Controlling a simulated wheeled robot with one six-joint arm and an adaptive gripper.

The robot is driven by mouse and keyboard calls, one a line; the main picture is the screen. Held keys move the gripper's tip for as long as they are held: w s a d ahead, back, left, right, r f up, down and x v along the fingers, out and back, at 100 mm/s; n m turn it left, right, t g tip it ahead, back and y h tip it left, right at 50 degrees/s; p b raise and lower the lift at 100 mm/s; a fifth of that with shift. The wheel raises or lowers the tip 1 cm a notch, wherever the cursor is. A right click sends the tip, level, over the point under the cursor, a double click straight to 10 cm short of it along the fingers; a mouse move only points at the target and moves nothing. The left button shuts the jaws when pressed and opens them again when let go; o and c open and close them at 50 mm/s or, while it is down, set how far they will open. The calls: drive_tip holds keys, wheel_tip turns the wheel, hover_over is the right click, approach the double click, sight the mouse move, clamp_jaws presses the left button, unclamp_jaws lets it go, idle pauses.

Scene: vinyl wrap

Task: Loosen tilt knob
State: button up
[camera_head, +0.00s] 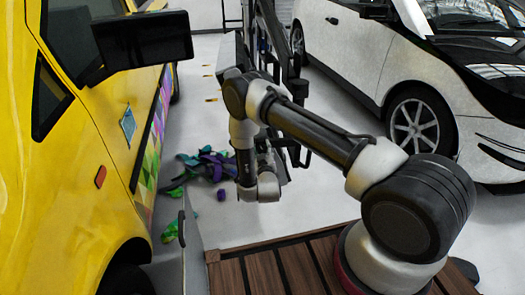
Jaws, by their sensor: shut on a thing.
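A tall black frame (289,82) stands upright between the two cars, behind my arm. My arm reaches left from its mount at the lower right, bends at the elbow and hangs down to the wrist in front of the frame's lower part. My gripper (272,158) is mostly hidden behind my wrist. It is shut on a part at the lower end of the frame. I cannot make out the tilt knob or the fingertips, as my wrist links cover that spot.
A yellow car (75,190) with a patterned strip fills the left. A white and black car (355,55) stands at the right. Crumpled purple and green wrap scraps (208,163) lie on the grey floor. A wooden slatted deck (300,268) is in front. Bare floor shows between the cars.

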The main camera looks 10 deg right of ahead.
drive_tip(key=n, duration=0.4)
drive_tip(key=shift+a+f+n, duration=0.1)
drive_tip(key=shift+f+n, duration=0.05)
drive_tip(key=shift+n, duration=0.25)
drive_tip(key=n, duration=0.5)
drive_tip(key=shift+f, duration=0.1)
drive_tip(key=n, duration=0.4)
drive_tip(key=shift+f+n, duration=0.15)
drive_tip(key=shift+n, duration=0.25)
drive_tip(key=n, duration=0.4)
drive_tip(key=shift+f+n, duration=0.1)
drive_tip(key=shift+n, duration=0.3)
drive_tip(key=shift+s, duration=0.1)
drive_tip(key=o, duration=1)
drive_tip(key=s, duration=0.4)
drive_tip(key=s+a, duration=0.1)
drive_tip(key=s, duration=0.6)
drive_tip(key=shift+s+a, duration=0.35)
drive_tip(key=shift+s, duration=0.05)
